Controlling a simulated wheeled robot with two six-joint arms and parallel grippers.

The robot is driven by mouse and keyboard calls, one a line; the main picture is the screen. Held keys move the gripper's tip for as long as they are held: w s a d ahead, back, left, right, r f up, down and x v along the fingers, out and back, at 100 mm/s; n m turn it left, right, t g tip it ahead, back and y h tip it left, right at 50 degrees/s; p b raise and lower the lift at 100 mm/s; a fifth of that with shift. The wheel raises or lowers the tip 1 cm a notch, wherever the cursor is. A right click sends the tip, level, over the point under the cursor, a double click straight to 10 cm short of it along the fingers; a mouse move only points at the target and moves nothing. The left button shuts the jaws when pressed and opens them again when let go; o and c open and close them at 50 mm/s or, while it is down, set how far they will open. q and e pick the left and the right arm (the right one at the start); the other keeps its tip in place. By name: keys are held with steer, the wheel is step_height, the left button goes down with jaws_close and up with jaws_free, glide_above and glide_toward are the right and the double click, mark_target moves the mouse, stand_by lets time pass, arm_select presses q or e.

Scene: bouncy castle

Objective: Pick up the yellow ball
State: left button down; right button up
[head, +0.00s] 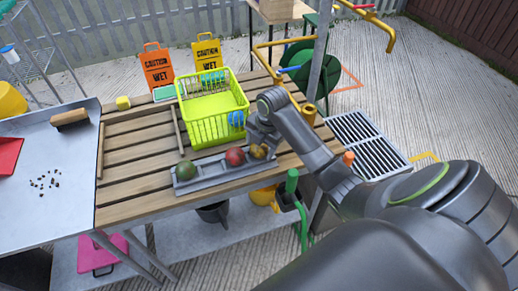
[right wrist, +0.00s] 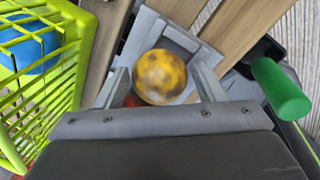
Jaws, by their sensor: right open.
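The yellow ball (right wrist: 160,77) has dark smudges and sits at the end of a grey tray (head: 208,180). In the head view the ball (head: 259,151) is partly hidden by my right gripper. My right gripper (right wrist: 166,88) is open, with one finger on each side of the ball; I cannot tell whether they touch it. A red ball (head: 235,156) and a green ball (head: 186,171) sit in the same tray to the left. My left gripper is not in view.
A lime-green basket (head: 213,122) stands on the slatted wooden table (head: 128,165), close behind the tray, and beside my gripper in the wrist view. A green handle (right wrist: 279,90) is at the right there.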

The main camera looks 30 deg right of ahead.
steer(key=c, duration=0.7)
steer(key=shift+r, duration=0.15)
step_height(320, 180, up, 10)
steer(key=shift+f+p, duration=0.25)
steer(key=shift+p, duration=0.2)
steer(key=shift+r, duration=0.2)
steer(key=shift+d, duration=0.1)
